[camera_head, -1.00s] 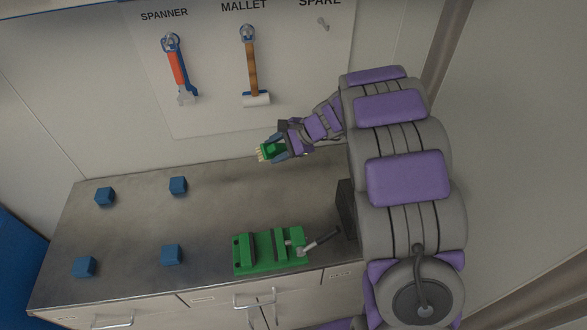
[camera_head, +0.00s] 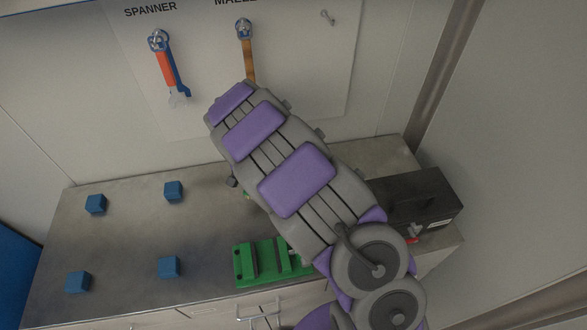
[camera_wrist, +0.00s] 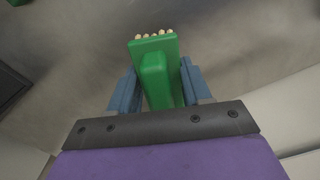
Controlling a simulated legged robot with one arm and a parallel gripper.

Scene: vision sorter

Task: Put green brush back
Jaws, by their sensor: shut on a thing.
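My gripper (camera_wrist: 160,88) is shut on the green brush (camera_wrist: 156,72) in the wrist view. Its blue-grey fingers press on both sides of the brush's green block, and pale bristles show at the far end. Grey worktop lies beyond the brush. In the head view my arm covers most of the gripper. Only a small dark piece and a bit of green show beside the arm, above the worktop. A bare hook (camera_head: 327,17) is on the wall board at the upper right; its label is out of frame.
A spanner (camera_head: 167,68) and a mallet (camera_head: 248,62) hang on the board; my arm hides the mallet's head. Several blue cubes (camera_head: 174,191) stand on the worktop (camera_head: 130,232) at left. A green vise (camera_head: 262,262) is at the front, a black toolbox (camera_head: 425,196) at right.

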